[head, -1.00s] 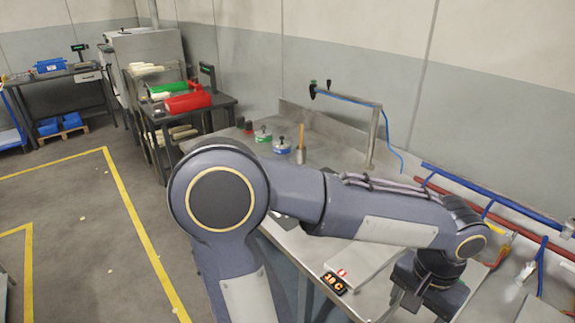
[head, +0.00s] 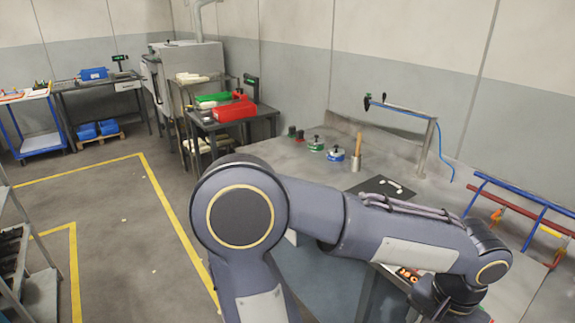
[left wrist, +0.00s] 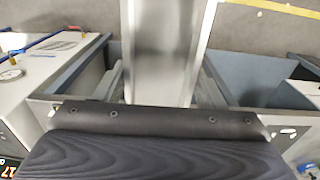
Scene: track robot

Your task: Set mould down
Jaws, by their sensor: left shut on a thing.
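The mould (left wrist: 160,45) shows in the left wrist view as a long, smooth, pale metal block running up out of the top of the frame. My left gripper (left wrist: 163,85) is shut on it, with one finger along each side. The mould's far end is out of frame. In the head view my left arm crosses the front of the steel bench (head: 300,155), with its wrist at the lower right. The fingers and the mould are hidden or out of frame there. My right gripper is in neither view.
On the bench stand small lidded pots (head: 336,154), a metal cup with a wooden handle (head: 355,162), a dark mat (head: 380,188) and an orange-digit display (head: 408,273). A steel post with a blue hose (head: 428,145) rises behind. A red bin (head: 234,110) sits on a side table.

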